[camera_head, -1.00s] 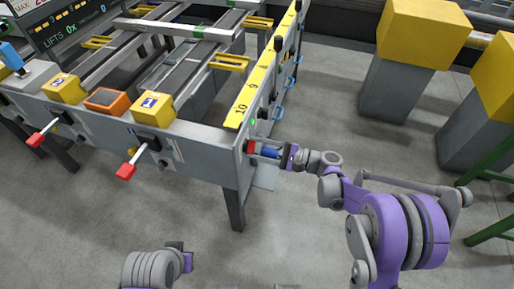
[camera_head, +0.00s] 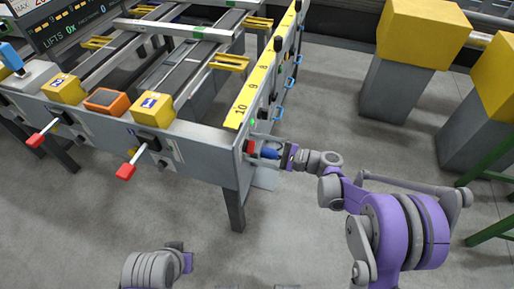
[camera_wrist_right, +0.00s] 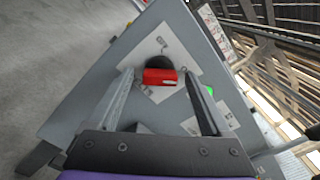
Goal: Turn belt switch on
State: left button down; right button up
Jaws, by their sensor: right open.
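The belt switch, which looks like a red knob (camera_wrist_right: 160,76) on a dark round base, sits on a pale plate on the table's grey end panel. The red part also shows in the head view (camera_head: 250,147). My right gripper (camera_wrist_right: 159,80) is open, with one finger on each side of the red knob; I cannot tell whether either finger touches it. In the head view the right gripper (camera_head: 264,149) faces the panel near the table's corner. My left gripper (camera_head: 177,250) is low in the head view, away from the table, and its fingers do not show clearly.
A green light (camera_wrist_right: 211,91) shows on the panel beside the switch. Two red-tipped levers (camera_head: 126,172) stick out from the table's front. Several blue handles (camera_head: 279,113) line its right side. Yellow-topped pillars (camera_head: 420,35) stand at right. The floor in front is clear.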

jog(key=p+v, duration=0.1)
jog(key=v, duration=0.9)
jog(key=shift+s+d, duration=0.15)
jog(key=shift+d, duration=0.25)
